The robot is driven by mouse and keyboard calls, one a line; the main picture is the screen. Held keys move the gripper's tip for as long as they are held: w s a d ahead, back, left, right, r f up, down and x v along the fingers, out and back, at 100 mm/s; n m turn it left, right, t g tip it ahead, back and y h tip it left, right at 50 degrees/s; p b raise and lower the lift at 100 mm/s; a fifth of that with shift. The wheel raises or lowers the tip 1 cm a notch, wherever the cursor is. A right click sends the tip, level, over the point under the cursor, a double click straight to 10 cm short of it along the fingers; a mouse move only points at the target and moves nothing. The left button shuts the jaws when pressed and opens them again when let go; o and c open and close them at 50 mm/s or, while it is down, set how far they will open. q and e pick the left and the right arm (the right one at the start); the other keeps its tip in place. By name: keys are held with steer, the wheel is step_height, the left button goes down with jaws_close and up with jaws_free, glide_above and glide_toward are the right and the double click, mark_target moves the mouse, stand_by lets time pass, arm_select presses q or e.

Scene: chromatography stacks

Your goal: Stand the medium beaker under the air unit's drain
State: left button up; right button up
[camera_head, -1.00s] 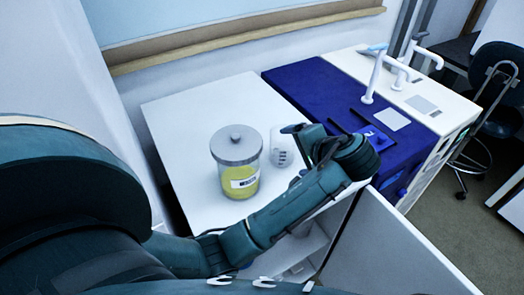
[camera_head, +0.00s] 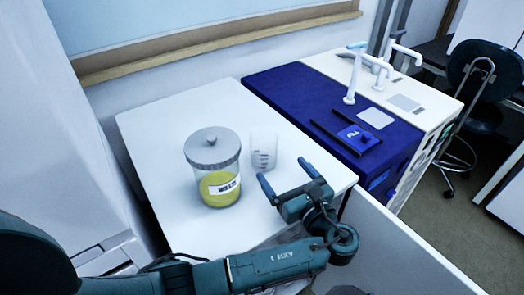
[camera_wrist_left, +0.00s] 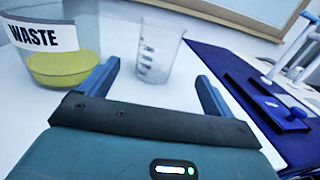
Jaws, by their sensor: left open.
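The medium beaker (camera_head: 264,152), clear with dark graduation marks, stands upright on the white table. It also shows upright in the left wrist view (camera_wrist_left: 158,48). My left gripper (camera_head: 286,172) is open and empty, on the near side of the beaker, its two fingers pointing toward it. In the left wrist view the fingers (camera_wrist_left: 158,72) reach toward the beaker with a gap between them, and the beaker is beyond the tips. I cannot make out the air unit or its drain. My right gripper is not in view.
A lidded jar labelled WASTE with yellow liquid (camera_head: 213,168) stands close left of the beaker. A dark blue surface (camera_head: 290,88) adjoins at right, with a small blue plate on rails (camera_head: 360,137) and white taps (camera_head: 352,80) behind. The table's back left is clear.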

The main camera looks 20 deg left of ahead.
mark_target(271, 157)
arm_select(q)
steer(key=x, duration=0.7)
steer(key=shift+w+a+f+p, duration=0.1)
steer(key=shift+w+a+p, duration=0.05)
steer(key=shift+a+p, duration=0.25)
steer(key=c, duration=1.2)
